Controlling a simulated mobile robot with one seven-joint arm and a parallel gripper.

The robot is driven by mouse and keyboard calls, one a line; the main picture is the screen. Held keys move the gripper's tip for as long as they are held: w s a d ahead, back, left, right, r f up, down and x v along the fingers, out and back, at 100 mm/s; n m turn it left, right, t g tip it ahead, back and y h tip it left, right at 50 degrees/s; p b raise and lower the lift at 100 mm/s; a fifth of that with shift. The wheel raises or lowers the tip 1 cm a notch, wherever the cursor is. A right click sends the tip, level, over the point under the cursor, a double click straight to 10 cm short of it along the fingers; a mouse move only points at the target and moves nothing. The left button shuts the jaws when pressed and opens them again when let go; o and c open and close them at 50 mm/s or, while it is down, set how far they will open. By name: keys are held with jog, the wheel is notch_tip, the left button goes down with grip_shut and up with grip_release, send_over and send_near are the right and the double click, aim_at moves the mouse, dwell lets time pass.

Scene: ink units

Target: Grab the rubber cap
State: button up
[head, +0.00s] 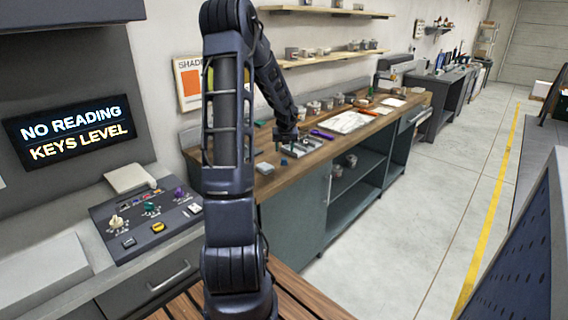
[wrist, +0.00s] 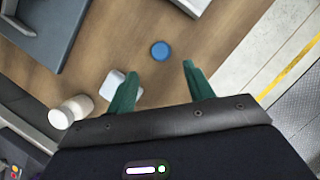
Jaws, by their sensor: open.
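A small round blue cap (wrist: 160,50) lies on the brown wooden bench top (wrist: 125,48) in the wrist view. In the head view my gripper (head: 278,145) is over the long workbench.
A small white block (wrist: 112,84) is partly covered by the left finger in the wrist view. A white cylinder (wrist: 68,112) stands further left. A dark grey tray-like object (wrist: 52,30) is at upper left. The bench's edge and floor lie to the right.

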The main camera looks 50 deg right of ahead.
aim_at(284, 159)
jog(key=shift+x, duration=4)
jog(key=shift+w+r, duration=0.1)
jog(key=shift+c, duration=0.2)
jog(key=c, duration=1)
